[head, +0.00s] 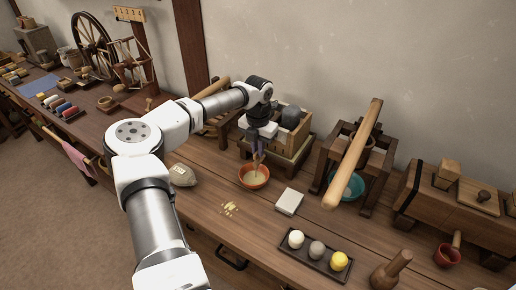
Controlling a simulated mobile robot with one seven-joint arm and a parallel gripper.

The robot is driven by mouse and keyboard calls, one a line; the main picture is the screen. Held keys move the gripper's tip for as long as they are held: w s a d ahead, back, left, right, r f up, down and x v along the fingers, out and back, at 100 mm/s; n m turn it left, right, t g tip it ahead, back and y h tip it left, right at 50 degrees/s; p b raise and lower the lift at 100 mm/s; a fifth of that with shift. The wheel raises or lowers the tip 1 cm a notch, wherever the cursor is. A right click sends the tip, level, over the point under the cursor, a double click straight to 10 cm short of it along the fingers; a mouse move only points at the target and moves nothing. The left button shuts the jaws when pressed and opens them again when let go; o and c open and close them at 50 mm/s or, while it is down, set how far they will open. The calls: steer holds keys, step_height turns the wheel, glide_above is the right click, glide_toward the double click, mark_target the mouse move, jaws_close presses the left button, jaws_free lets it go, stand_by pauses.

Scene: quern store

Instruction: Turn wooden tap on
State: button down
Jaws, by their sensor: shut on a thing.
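My gripper (258,153) points down in front of a wooden box-like stand (299,139) against the back of the bench. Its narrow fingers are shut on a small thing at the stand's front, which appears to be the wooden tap. The fingers and wrist hide nearly all of the tap, so its handle angle cannot be told. An orange bowl (243,177) with pale contents stands directly below the fingertips. Whether anything flows into it is too small to tell.
A pale sack (182,175) and yellow crumbs (230,209) lie left of and in front of the bowl. A pale block (289,202) lies to its right. A wooden frame with a long pole (354,152) stands further right. A dark tray (291,250) holds three balls.

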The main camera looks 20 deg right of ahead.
steer(key=c, duration=1.5)
jaws_free()
steer(key=shift+r, duration=0.1)
step_height(320, 180, up, 14)
steer(key=b, duration=0.2)
steer(key=shift+b, duration=0.35)
